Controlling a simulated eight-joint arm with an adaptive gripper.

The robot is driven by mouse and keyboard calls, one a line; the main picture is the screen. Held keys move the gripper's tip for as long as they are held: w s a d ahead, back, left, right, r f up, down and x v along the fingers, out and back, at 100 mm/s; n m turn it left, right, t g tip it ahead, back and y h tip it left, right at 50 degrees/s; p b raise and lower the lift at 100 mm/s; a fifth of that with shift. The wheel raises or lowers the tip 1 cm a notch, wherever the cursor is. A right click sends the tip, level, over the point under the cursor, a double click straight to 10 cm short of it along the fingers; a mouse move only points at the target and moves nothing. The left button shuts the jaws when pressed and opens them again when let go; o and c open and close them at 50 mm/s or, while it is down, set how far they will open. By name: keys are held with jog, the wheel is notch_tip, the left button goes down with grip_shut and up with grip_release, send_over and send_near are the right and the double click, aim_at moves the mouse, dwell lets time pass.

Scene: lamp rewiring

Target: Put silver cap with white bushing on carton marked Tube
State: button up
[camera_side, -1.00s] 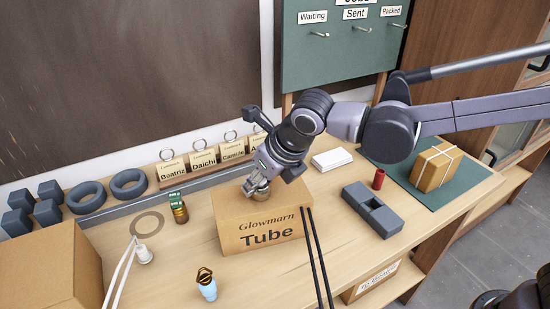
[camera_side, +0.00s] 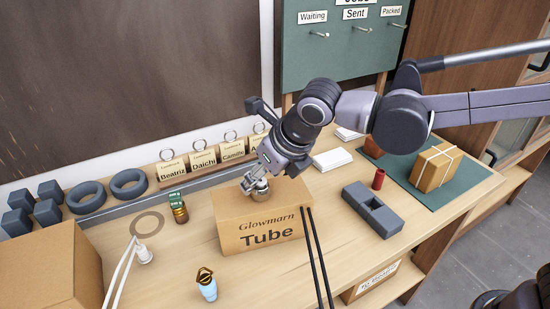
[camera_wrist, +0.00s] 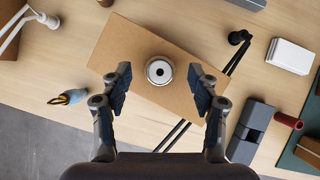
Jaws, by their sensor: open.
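The silver cap with white bushing (camera_wrist: 159,70) stands upright on top of the carton marked Tube (camera_wrist: 122,46), near its middle. In the side view the cap (camera_side: 261,193) shows just under my gripper (camera_side: 252,183), partly hidden by the fingers. The carton (camera_side: 228,236) stands on the table with its printed face toward the side camera. In the wrist view my gripper (camera_wrist: 161,92) is open, its two fingers wide apart on either side of the cap and not touching it.
A blue lamp part with a brass-coloured top (camera_side: 206,286) stands in front of the carton. A brown and green piece (camera_side: 179,209) and a white socket with cords (camera_side: 143,254) are to the left. Dark cords (camera_side: 316,255) run beside the carton. A grey block (camera_side: 373,211) lies to the right.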

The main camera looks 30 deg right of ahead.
jog(key=v, duration=0.9)
jog(key=s+d+f+n, duration=0.3)
jog(key=d+n, duration=0.5)
jog(key=n, duration=0.3)
jog(key=s+d+f+n+t+h, duration=0.1)
jog(key=s+d+f+n, duration=0.2)
jog(key=d+n, duration=0.6)
jog(key=s+d+f+n, duration=0.3)
jog(key=d+n, duration=0.5)
jog(key=n, duration=0.4)
jog(key=shift+s+d+f+n+h, duration=0.3)
jog(key=shift+f+n, duration=0.1)
jog(key=shift+f, duration=0.5)
